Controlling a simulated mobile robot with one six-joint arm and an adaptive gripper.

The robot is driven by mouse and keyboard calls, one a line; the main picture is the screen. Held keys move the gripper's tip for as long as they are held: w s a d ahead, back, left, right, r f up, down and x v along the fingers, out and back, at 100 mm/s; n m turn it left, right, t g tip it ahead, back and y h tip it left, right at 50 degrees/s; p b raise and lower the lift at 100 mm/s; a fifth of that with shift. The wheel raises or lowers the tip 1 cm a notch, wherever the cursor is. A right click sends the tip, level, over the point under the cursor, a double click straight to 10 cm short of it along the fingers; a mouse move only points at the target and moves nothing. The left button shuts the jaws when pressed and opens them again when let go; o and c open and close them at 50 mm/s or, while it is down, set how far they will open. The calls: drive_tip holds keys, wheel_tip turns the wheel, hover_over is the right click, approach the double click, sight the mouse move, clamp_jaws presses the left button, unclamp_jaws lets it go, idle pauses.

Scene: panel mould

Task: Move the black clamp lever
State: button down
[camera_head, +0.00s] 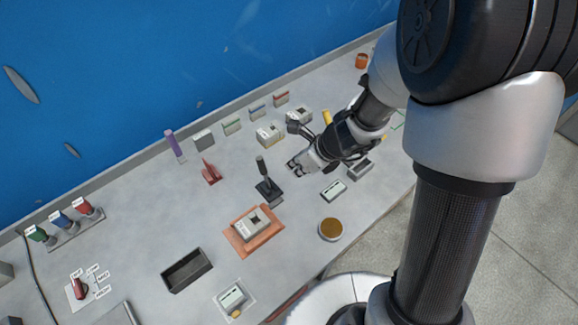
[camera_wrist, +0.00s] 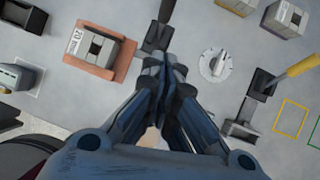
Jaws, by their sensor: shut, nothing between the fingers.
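A stamped grey block (camera_head: 251,222) sits on the orange mat (camera_head: 239,245). A white dial (camera_wrist: 214,64) and a yellow-handled lever (camera_wrist: 288,72) lie right of my fingers. A red lever (camera_head: 210,172) stands left of the black one. A dark open tray (camera_head: 187,270) is nearer.

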drive_tip(key=b, duration=0.4)
approach(264, 172)
wheel_tip(264, 172, down, 5)
drive_tip(key=s+d, duration=0.1)
drive_tip(key=d, duration=0.1)
drive_tip(key=shift+w+a+p, duration=0.35)
drive_tip(key=shift+w+a, duration=0.9)
drive_tip(key=shift+a, duration=0.15)
drive_tip(key=w+a+p, duration=0.1)
drive_tip(key=w+a, duration=0.1)
drive_tip(key=shift+w+p, duration=0.35)
drive_tip(key=shift+d, duration=0.1)
